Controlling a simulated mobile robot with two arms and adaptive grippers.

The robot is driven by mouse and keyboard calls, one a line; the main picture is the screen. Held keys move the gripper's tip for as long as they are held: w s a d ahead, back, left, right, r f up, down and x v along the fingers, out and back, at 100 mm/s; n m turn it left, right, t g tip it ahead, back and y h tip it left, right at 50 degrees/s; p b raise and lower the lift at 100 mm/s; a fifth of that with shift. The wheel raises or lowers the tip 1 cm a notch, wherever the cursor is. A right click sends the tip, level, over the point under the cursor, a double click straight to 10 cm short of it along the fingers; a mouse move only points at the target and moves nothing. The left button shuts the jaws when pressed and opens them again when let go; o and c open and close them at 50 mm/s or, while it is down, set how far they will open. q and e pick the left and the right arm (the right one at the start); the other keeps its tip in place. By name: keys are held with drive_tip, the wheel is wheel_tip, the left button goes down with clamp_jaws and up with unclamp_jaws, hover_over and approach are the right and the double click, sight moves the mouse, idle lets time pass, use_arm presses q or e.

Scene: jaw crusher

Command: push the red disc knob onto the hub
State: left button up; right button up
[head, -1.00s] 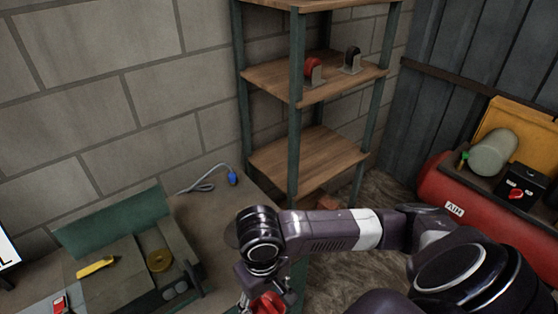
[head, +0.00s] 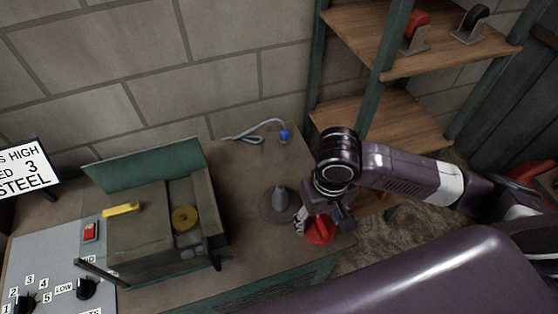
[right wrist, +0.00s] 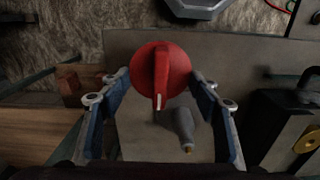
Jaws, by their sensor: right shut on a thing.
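The red disc knob (head: 320,231) is held by my right gripper (head: 313,216) over the right part of the bench. In the right wrist view the knob (right wrist: 160,72) is a red disc with a raised bar across its face, between the two fingers. A grey tapered post (head: 281,196) on a round dark base stands just left of the gripper and looks like the hub. In the right wrist view the post (right wrist: 184,124) has a brass-coloured tip and lies below the knob in the picture, apart from it. My left gripper is out of view.
A green-lidded machine (head: 148,228) with a yellow bar and brass disc stands left on the bench. A control panel (head: 55,265) with dials is at lower left. A blue-ended cable (head: 284,136) lies behind the post. Wooden shelves (head: 385,125) rise at right.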

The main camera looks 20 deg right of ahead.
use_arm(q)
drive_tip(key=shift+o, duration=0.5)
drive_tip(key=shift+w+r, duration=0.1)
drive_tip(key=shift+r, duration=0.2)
use_arm(e)
drive_tip(key=shift+w+a+r+n, duration=0.15)
drive_tip(key=shift+w+r+n, duration=0.1)
drive_tip(key=shift+n, duration=0.05)
drive_tip(key=w+a+r+n+p, duration=0.2)
drive_tip(key=w+n+p, duration=0.1)
drive_tip(key=n, duration=0.2)
drive_tip(key=w+a+r+n+p, duration=0.1)
drive_tip(key=w+r+n+p, duration=0.2)
drive_tip(key=n, duration=0.3)
drive_tip(key=w+a+r+n+p, duration=0.2)
drive_tip(key=w+r+n+p, duration=0.1)
drive_tip(key=w+n+p, duration=0.1)
drive_tip(key=shift+w+a+r+n, duration=0.15)
drive_tip(key=shift+w+a+n, duration=0.2)
drive_tip(key=shift+w+n, duration=0.35)
use_arm(q)
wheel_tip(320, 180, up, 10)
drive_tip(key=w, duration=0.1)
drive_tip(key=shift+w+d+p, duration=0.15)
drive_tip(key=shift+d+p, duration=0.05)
drive_tip(key=shift+p, duration=0.1)
use_arm(e)
drive_tip(key=shift+w+a+r+n, duration=0.1)
drive_tip(key=shift+w+r+n, duration=0.1)
drive_tip(key=shift+n, duration=0.5)
